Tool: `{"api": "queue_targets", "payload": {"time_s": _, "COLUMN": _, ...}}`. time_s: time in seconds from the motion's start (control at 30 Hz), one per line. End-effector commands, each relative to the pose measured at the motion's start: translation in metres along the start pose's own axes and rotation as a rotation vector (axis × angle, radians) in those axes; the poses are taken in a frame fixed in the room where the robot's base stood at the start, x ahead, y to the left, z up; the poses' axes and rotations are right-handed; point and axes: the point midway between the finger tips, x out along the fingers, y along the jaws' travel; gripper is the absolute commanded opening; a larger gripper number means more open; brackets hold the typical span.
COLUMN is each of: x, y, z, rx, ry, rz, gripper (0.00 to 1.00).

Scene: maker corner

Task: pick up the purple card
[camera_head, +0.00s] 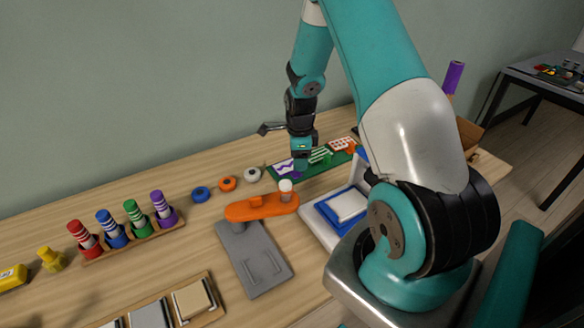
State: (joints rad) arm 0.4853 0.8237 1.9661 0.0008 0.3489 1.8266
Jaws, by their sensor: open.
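A white card with purple marks, the purple card (281,168), lies at the left end of a dark green mat (315,167) near the back of the table. A card with green stripes (320,155) and a card with red marks (342,144) lie farther right on the mat. My gripper (301,167) points down over the mat, just right of the purple card's middle, and hides part of the card area. It is open; its fingertips are small in this view. I cannot tell its exact height above the card.
An orange arm-shaped tool (262,205) on a grey base stands in front of the mat. A white and blue device (330,213) is to its right. Small spools (228,184) sit to the left, beyond them a marker rack (135,240). The back wall is close behind.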

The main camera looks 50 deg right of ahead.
Motion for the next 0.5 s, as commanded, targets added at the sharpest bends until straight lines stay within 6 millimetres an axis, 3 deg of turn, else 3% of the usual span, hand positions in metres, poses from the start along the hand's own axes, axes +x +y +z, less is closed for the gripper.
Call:
{"api": "queue_targets", "payload": {"time_s": 0.23, "x": 0.036, "y": -0.002, "z": 0.005, "rx": 0.0, "ry": 0.001, "rz": 0.003, "gripper": 0.53}}
{"api": "queue_targets", "payload": {"time_s": 0.5, "x": 0.044, "y": -0.002, "z": 0.005, "rx": 0.0, "ry": 0.0, "rz": 0.0, "gripper": 0.53}}
